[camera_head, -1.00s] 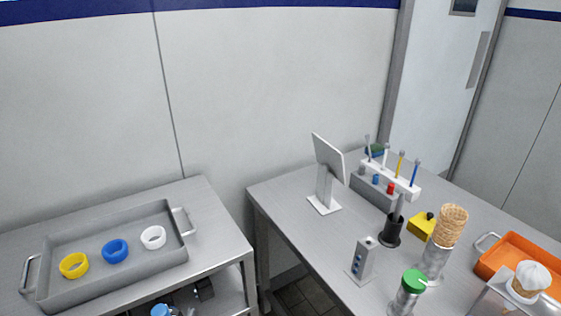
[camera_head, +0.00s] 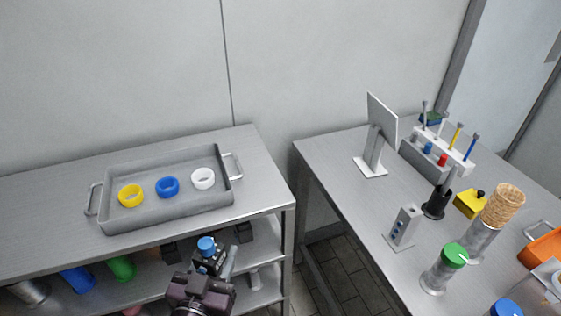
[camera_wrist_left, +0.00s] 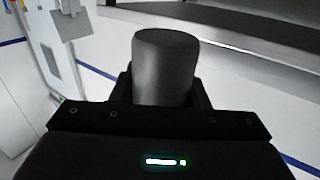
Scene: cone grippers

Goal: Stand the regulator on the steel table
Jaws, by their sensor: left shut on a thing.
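My left gripper (camera_head: 208,270) is low in the middle of the head view, in front of the two-level steel bench. It is shut on the regulator, whose blue knob (camera_head: 207,244) and grey body show above the dark wrist. In the left wrist view a dark grey cylinder (camera_wrist_left: 165,65), seemingly part of the regulator, stands between the fingers. The fingers hide much of the regulator. The steel table (camera_head: 335,200) stands at the right, with bare metal along its near left side. My right gripper is not in view.
A grey tray (camera_head: 160,221) with yellow, blue and white rings sits on the bench top. The lower shelf (camera_head: 65,305) holds coloured items. On the table stand a panel (camera_head: 381,120), a grey block (camera_head: 404,226), a green-lidded jar (camera_head: 443,270), a cone stack (camera_head: 502,204) and a tool rack.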

